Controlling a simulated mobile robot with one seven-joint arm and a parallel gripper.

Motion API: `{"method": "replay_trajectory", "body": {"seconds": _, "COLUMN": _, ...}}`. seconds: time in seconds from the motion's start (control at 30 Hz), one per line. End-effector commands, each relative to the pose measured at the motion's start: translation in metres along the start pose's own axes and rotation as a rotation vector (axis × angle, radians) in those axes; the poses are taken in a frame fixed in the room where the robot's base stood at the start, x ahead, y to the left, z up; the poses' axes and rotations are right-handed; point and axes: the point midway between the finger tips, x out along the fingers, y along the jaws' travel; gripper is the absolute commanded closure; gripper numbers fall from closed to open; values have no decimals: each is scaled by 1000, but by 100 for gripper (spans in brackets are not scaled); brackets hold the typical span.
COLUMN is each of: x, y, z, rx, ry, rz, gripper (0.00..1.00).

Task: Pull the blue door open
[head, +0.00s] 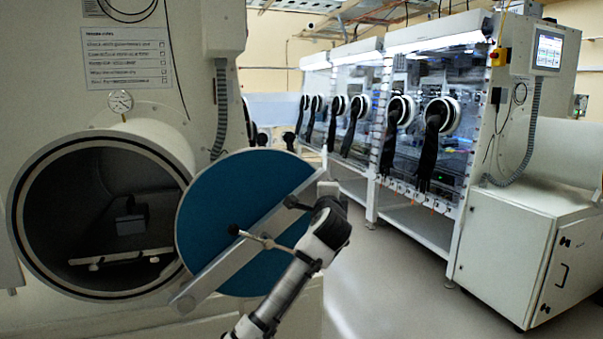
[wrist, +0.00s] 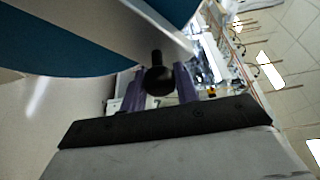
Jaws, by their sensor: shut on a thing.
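The blue door (head: 240,215) is a round disc with a pale metal bar (head: 225,262) across its face. It stands swung away from the round dark opening (head: 60,215) of the cylinder at left. A handle with black knobs (head: 234,230) is at the bar's middle. In the wrist view the door's blue face (wrist: 60,42) fills the upper left. My gripper (wrist: 160,76) has its purple fingers on both sides of a black ball knob (wrist: 158,82) on a short post, shut on it. In the head view my wrist hides the fingertips near the bar's upper end.
Inside the opening lies a tray (head: 118,258) with a dark object on it. A pressure gauge (head: 120,101) sits on top of the cylinder. A row of gloveboxes (head: 395,110) and a white cabinet (head: 530,255) stand at right. The floor (head: 400,285) between is clear.

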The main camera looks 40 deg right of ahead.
Motion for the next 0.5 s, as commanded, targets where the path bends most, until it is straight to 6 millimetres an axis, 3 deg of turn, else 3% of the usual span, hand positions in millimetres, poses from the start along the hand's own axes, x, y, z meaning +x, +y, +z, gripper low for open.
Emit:
{"method": "replay_trajectory", "body": {"seconds": 0.2, "x": 8, "y": 30, "z": -20, "rx": 67, "ry": 3, "rz": 31, "gripper": 100}}
{"method": "replay_trajectory", "body": {"seconds": 0.5, "x": 10, "y": 41, "z": -26, "rx": 95, "ry": 2, "rz": 41, "gripper": 100}}
